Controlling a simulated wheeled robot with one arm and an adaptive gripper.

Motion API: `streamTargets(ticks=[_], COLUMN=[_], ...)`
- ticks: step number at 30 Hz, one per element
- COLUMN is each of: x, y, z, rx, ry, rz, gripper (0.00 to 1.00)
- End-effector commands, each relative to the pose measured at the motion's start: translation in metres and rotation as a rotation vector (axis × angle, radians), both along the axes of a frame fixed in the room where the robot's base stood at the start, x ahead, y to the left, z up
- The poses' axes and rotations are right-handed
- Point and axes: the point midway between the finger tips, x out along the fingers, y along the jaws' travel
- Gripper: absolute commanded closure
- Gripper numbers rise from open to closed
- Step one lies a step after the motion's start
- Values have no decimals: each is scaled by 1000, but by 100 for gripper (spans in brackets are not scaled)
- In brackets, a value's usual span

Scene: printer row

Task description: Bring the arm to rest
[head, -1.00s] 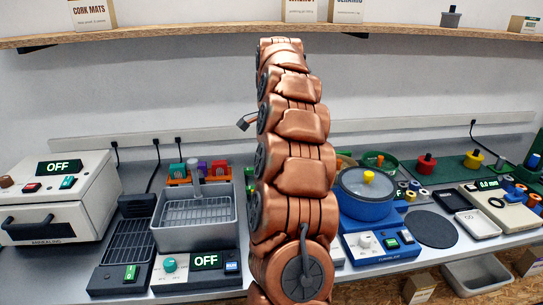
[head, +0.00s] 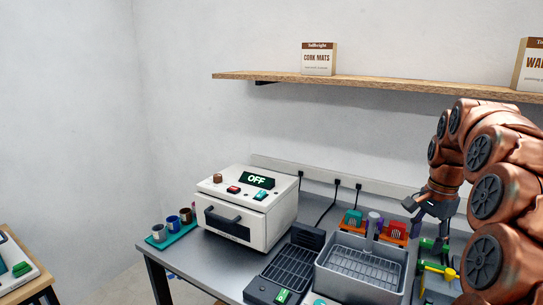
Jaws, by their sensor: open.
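My copper arm (head: 500,215) stands at the right edge of the head view, and its links curve up and over. My gripper (head: 432,207) hangs from the arm's far end and points down. It is open, and I see nothing held in it. It shows in front of the wall strip, above and right of the grey basket machine (head: 362,268). Whether its fingertips touch anything below cannot be told. The near arm links hide the right part of the bench.
A white oven (head: 246,208) reading OFF stands on the grey bench (head: 185,262). A teal tray (head: 172,236) with cups is left of it. Orange racks (head: 391,233) and a green and yellow item (head: 438,270) lie near my gripper. A wooden shelf (head: 375,86) runs above.

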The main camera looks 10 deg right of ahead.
Motion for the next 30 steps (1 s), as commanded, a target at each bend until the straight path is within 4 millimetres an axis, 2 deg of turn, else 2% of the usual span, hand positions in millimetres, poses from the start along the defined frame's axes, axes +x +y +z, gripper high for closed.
streamTargets(ticks=[1, 6, 11, 15, 21, 30], x=[-6, -29, -58, -91, -143, -231], y=[20, 76, 124, 159, 200, 238], z=[1, -1, -7, -17, -35, -71], rx=[1, 7, 12, 17, 24, 41], ry=[3, 13, 26, 44, 67, 106], rz=[67, 282, 474, 632, 842, 1121], gripper=[46, 46, 46, 46, 46, 46])
